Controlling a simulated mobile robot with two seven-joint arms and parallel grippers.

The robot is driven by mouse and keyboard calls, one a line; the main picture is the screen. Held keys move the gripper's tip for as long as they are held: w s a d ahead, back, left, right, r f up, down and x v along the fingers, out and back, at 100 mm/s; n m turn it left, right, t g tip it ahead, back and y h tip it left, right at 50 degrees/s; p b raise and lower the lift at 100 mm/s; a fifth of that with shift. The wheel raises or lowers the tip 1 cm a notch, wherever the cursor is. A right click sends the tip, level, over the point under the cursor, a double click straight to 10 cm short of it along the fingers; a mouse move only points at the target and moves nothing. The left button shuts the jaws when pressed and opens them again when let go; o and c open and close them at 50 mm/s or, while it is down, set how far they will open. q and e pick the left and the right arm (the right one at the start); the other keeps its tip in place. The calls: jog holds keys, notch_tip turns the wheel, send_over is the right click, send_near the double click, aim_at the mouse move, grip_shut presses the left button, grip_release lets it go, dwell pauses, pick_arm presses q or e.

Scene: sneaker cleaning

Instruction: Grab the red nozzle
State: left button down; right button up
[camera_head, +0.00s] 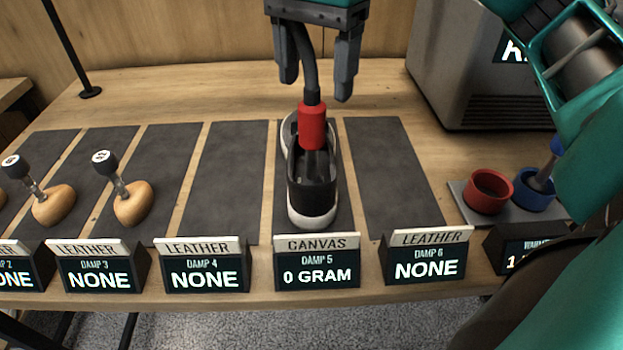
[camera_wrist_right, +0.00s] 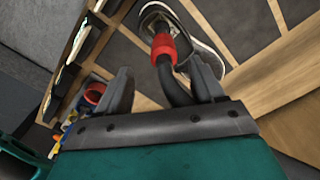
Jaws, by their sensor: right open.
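The red nozzle (camera_head: 312,127) is at the end of a dark hose and appears over the opening of a black sneaker (camera_head: 318,206) with a white sole. Whether it touches the sneaker I cannot tell. My right gripper (camera_head: 316,88) is open just above the nozzle, its fingers pointing down on either side of the hose. In the right wrist view the red nozzle (camera_wrist_right: 162,46) lies just beyond the open right fingertips (camera_wrist_right: 163,74), with the hose running back between them. My left gripper is not in view.
The sneaker stands on a dark mat strip behind the "CANVAS" display (camera_head: 318,266). Wooden pieces with upright handles (camera_head: 133,203) stand on strips to the left. A red cup (camera_head: 487,192) and a blue cup (camera_head: 532,190) sit at right, near a grey box (camera_head: 480,75). Neighbouring strips are empty.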

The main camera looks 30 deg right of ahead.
aim_at(312, 88)
jog(key=f, duration=0.5)
jog(key=shift+w+f+b, duration=0.25)
jog(key=shift+f+b, duration=0.1)
jog(key=shift+b, duration=0.05)
grip_shut()
dwell(0.4)
